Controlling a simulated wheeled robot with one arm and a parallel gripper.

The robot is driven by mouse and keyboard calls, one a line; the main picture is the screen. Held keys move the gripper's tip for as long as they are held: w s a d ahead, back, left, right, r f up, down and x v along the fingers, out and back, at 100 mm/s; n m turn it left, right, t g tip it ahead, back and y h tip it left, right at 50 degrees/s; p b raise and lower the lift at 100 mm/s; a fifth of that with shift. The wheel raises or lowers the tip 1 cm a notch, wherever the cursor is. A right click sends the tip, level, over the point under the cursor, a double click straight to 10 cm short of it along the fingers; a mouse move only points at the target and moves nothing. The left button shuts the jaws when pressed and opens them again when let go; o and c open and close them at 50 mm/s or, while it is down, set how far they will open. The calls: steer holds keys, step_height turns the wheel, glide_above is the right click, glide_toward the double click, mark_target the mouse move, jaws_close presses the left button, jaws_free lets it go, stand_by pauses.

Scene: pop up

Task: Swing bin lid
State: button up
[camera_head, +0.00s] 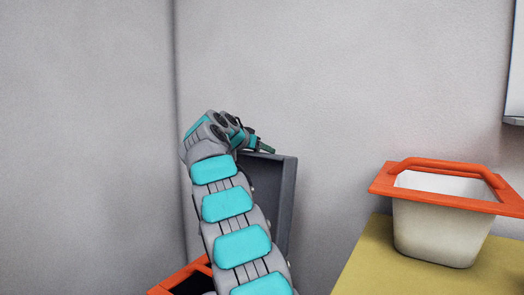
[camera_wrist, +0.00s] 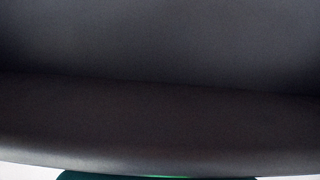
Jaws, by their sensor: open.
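The dark grey bin lid (camera_head: 286,200) stands raised and nearly upright in front of the back wall, partly hidden behind my arm. The bin's orange rim (camera_head: 180,278) shows at the bottom of the head view, with a dark opening inside; the rest is hidden by my arm or out of frame. My gripper (camera_head: 264,149) is open at the lid's top edge. I cannot tell whether it touches the lid. In the wrist view a dark surface, likely the lid (camera_wrist: 160,110), fills nearly the whole picture at close range.
A white tub (camera_head: 440,232) with an orange rim and handle stands on a yellow-topped surface (camera_head: 375,262) at the right. Grey walls meet in a corner behind my arm. A pale panel edge shows at the upper right. The space above my gripper is clear.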

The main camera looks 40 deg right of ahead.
steer(key=b+v, duration=0.1)
steer(key=v, duration=0.6)
steer(key=shift+s+a, duration=0.15)
steer(key=shift+a, duration=0.2)
steer(key=shift+r, duration=0.15)
